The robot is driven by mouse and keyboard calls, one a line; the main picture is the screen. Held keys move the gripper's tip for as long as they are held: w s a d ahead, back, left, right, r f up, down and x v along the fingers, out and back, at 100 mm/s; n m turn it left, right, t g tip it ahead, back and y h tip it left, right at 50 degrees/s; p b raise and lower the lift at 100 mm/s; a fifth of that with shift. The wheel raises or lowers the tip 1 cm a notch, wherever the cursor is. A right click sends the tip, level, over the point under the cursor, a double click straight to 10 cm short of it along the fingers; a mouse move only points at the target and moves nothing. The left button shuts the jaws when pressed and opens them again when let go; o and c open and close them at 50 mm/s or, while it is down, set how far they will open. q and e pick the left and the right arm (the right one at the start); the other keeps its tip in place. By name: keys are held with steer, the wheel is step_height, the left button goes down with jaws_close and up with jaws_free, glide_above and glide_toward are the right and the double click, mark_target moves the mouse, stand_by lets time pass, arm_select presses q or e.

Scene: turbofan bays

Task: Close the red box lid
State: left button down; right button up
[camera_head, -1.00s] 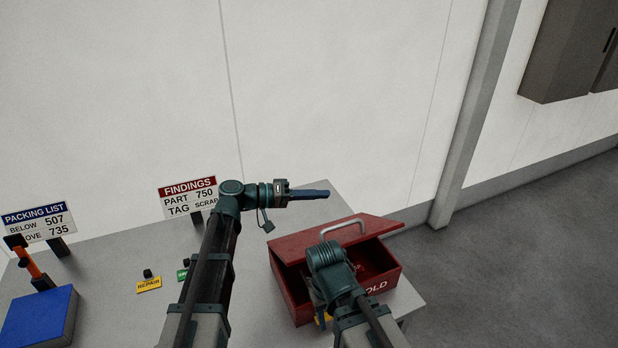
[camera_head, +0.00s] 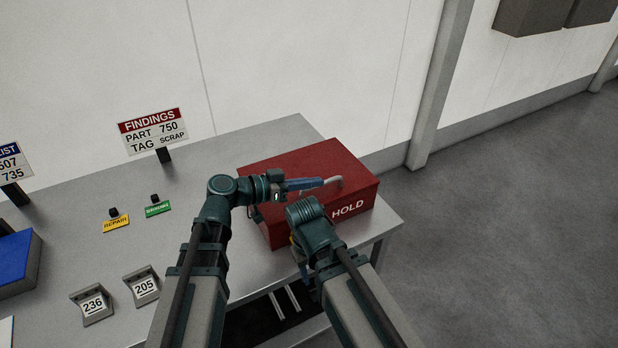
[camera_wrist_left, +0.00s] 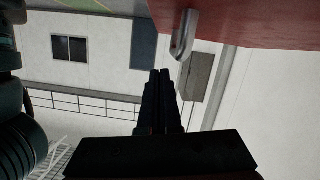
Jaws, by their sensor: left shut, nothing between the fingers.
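The red box (camera_head: 335,225) marked HOLD stands on the grey table, and its lid (camera_head: 300,163) lies down flat over it. A metal handle (camera_head: 334,184) is on the lid. My left gripper (camera_head: 305,184) is shut and empty, just over the lid and close to the handle. The left wrist view shows the shut fingers (camera_wrist_left: 160,100), with the handle (camera_wrist_left: 185,35) and red lid (camera_wrist_left: 245,20) near them. My right arm stands in front of the box, and its gripper fingers are hidden behind its wrist.
On the table (camera_head: 230,265) are a yellow REPAIR tag (camera_head: 116,224), a green tag (camera_head: 158,209) and number stands 236 (camera_head: 93,305) and 205 (camera_head: 146,287). A FINDINGS sign (camera_head: 153,130) stands behind. A blue block (camera_head: 18,265) is at left.

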arm_select(q)
steer(key=shift+s+d+f+b, duration=0.1)
steer(key=shift+s+f+b, duration=0.1)
steer(key=shift+f+b, duration=0.4)
steer(key=shift+s+d+f+b, duration=0.1)
steer(key=shift+s+f+b, duration=0.15)
steer(key=shift+f, duration=0.5)
arm_select(e)
steer(key=shift+s+f, duration=0.15)
steer(key=shift+f, duration=1.2)
arm_select(q)
steer(key=p+v, duration=0.3)
steer(key=v, duration=0.9)
steer(key=shift+a, duration=0.2)
steer(key=shift+v, duration=0.75)
arm_select(e)
steer(key=shift+r, duration=1.6)
